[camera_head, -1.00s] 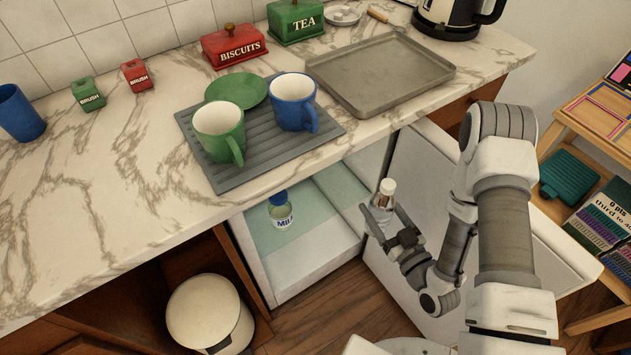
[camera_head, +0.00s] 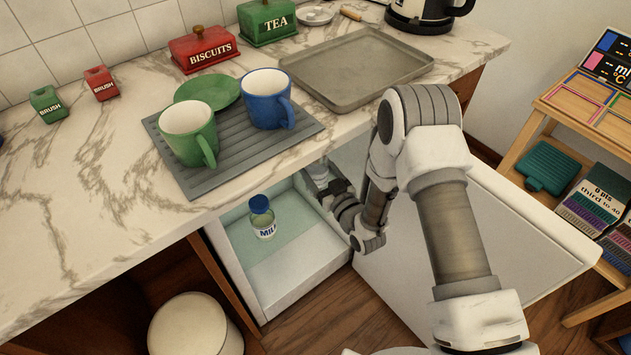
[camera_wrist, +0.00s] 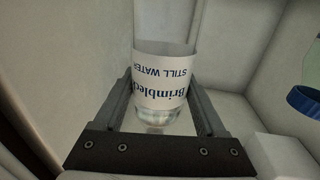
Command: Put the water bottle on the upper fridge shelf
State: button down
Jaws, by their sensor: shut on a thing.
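The water bottle (camera_wrist: 160,82) is clear with a white "STILL WATER" label and shows upside down in the wrist view. My gripper (camera_wrist: 165,105) is shut on it, one finger on each side. In the head view my gripper (camera_head: 325,190) reaches into the open fridge (camera_head: 300,265) under the counter, with a small part of the bottle (camera_head: 318,172) showing beneath the counter edge. The rest of the bottle is hidden there. A fridge shelf (camera_head: 290,215) bears a milk bottle. I cannot tell whether the water bottle touches a shelf.
The milk bottle (camera_head: 263,218) with a blue cap stands left of my gripper; its cap shows in the wrist view (camera_wrist: 305,98). The open fridge door (camera_head: 500,225) is at the right. The counter (camera_head: 90,200) overhangs the fridge. A white bin (camera_head: 195,325) stands lower left.

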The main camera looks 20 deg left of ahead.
aim_at(315, 179)
notch_tip(315, 179, down, 5)
jog(key=shift+r+b, duration=0.1)
jog(key=shift+b, duration=1.15)
jog(key=shift+a, duration=0.2)
jog(key=shift+w, duration=0.1)
grip_release()
jog(key=p+v, duration=0.3)
jog(key=v, duration=0.9)
